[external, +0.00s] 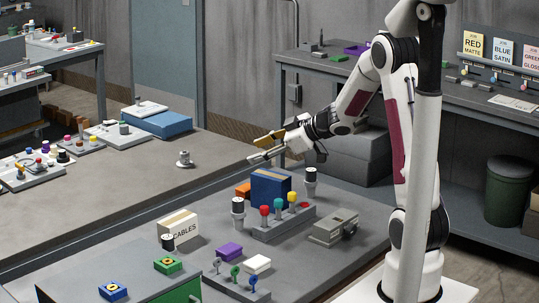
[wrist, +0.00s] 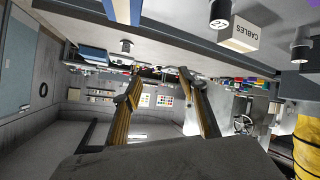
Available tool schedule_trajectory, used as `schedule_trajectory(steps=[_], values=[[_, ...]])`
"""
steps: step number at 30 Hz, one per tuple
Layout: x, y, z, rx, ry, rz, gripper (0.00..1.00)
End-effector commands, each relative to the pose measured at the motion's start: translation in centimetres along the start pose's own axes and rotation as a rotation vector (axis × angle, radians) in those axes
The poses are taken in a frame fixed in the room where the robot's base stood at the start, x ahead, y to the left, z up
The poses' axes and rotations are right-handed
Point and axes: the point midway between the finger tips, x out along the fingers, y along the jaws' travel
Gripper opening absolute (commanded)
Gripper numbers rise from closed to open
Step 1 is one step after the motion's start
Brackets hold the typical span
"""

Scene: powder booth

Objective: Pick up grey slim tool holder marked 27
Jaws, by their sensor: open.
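My gripper (external: 258,149) is open and empty in the air, above and behind the blue box; its two fingers also show in the wrist view (wrist: 160,76). A small grey flanged holder (external: 184,158) stands alone on the far-left table and appears in the wrist view (wrist: 126,46). My gripper touches none of them.
The blue box (external: 271,187), a rack with coloured knobs (external: 283,224), the CABLES box (external: 178,225) and a grey clamp-like block (external: 334,228) crowd the near bench. The far-left table (external: 130,195) has wide bare room around the lone holder.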

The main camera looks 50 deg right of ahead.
Motion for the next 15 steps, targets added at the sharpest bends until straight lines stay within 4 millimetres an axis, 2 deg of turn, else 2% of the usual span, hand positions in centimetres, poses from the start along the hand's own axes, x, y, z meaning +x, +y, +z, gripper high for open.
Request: schedule_trajectory(steps=[6,15], values=[[1.8,-2.7,2.6,0.020,0.068,-0.168,0.42],[2.0,-6.8,5.8,0.082,0.160,-0.396,0.42]])
